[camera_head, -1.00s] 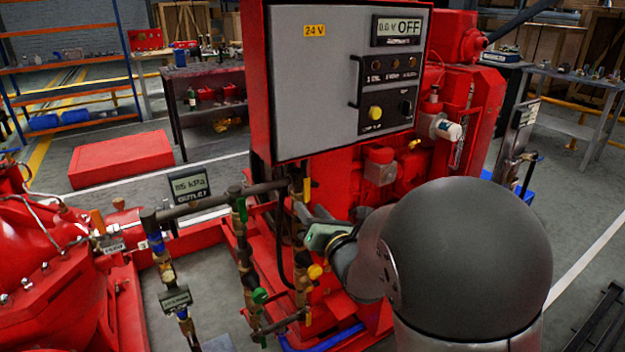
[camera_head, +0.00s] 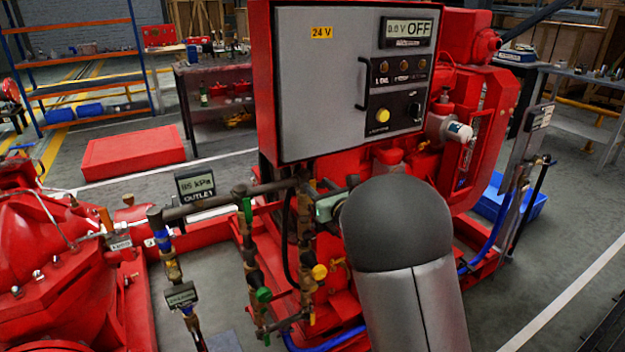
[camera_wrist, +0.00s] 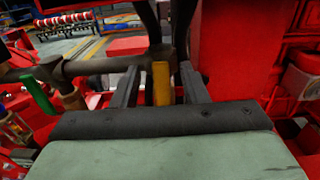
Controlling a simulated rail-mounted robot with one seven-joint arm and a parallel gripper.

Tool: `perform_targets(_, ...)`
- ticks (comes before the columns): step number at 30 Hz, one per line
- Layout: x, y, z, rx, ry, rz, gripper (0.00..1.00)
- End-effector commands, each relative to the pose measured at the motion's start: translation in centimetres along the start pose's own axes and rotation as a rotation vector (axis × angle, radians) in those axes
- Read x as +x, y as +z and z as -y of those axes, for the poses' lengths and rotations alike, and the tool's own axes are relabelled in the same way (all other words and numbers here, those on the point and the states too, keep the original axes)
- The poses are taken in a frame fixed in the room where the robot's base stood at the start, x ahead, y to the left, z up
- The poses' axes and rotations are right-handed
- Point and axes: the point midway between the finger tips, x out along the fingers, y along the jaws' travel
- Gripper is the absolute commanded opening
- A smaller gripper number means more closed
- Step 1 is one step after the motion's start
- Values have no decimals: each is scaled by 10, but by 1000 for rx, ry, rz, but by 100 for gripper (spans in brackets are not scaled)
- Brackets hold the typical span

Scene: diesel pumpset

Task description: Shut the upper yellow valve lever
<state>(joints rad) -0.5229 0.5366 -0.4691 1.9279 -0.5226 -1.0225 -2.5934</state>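The upper yellow valve lever (camera_wrist: 161,84) stands upright in the middle of the wrist view, in front of the dark pipework. In the head view only a small yellow part of it (camera_head: 313,185) shows near the top of the right-hand riser pipe. My gripper (camera_wrist: 159,82) is open, with one dark finger on each side of the lever and a visible gap on both sides. In the head view my gripper's green body (camera_head: 329,207) is beside that riser; its fingertips are hard to make out there.
A lower yellow valve handle (camera_head: 319,271) is below on the same riser. A green lever (camera_wrist: 40,95) is on the left-hand pipe. The grey control panel (camera_head: 335,90) hangs just above my gripper. An outlet gauge (camera_head: 196,186) stands to the left.

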Motion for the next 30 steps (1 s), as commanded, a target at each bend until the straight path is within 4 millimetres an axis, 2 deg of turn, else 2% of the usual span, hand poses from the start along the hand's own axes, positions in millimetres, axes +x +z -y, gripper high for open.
perform_targets(3, 20, 0, 0, -1, 1, 0, 40)
perform_targets(7, 33, 0, 0, 0, 1, 0, 40)
perform_targets(18, 40, 0, 0, 1, 0, 0, 40)
perform_targets(19, 40, 0, 0, 1, 0, 0, 37)
perform_targets(23, 40, 0, 0, 1, 0, 1, 1)
perform_targets(30, 40, 0, -2, 6, 4, 1, 0)
